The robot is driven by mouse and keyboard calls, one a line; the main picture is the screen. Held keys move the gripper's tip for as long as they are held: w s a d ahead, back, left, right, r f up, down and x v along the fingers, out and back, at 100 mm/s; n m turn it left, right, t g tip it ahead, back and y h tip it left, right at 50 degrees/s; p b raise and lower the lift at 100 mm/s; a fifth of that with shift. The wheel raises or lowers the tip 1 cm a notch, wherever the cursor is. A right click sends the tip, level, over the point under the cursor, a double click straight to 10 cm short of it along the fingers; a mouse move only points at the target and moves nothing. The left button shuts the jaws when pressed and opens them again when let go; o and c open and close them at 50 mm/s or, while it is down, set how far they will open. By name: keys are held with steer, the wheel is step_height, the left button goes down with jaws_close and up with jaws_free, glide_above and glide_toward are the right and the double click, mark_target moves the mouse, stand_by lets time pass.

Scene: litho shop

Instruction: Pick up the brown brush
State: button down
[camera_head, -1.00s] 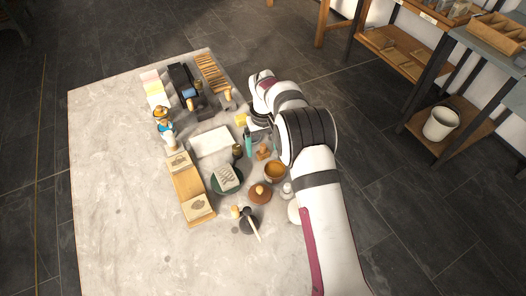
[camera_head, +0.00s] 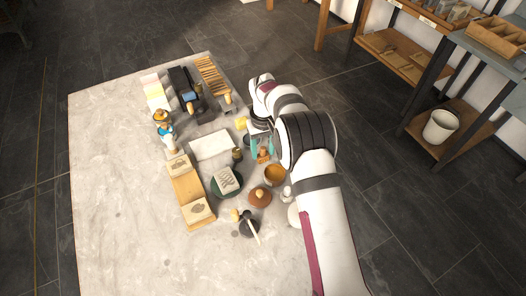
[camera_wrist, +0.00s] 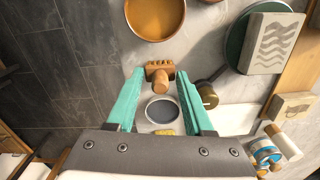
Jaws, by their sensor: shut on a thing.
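The brown brush (camera_head: 264,155) is a small orange-brown piece near the right side of the stone table. In the wrist view the brush (camera_wrist: 160,71) shows a ridged block with a rounded part, between the two teal fingertips. My gripper (camera_head: 263,149) reaches down over it, one finger on each side. In the wrist view my gripper (camera_wrist: 160,74) is shut on the brush. I cannot tell whether the brush is clear of the table.
An orange-brown bowl (camera_head: 275,174) stands close by, with a dark jar (camera_head: 237,154) to the left. A round dark dish (camera_wrist: 162,111) lies near the fingers. A green plate with a carved block (camera_head: 226,180) is further left. The table's front left is clear.

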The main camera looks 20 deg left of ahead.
mark_target(263, 148)
step_height(263, 148, up, 4)
steer(key=d+r, duration=0.6)
steer(key=d, duration=0.5)
steer(key=shift+s+d+r, duration=0.15)
steer(key=shift+d+r, duration=0.2)
steer(key=shift+r, duration=0.05)
steer(key=c, duration=0.9)
jaws_free()
steer(key=c, duration=0.6)
steer(key=shift+a, duration=0.1)
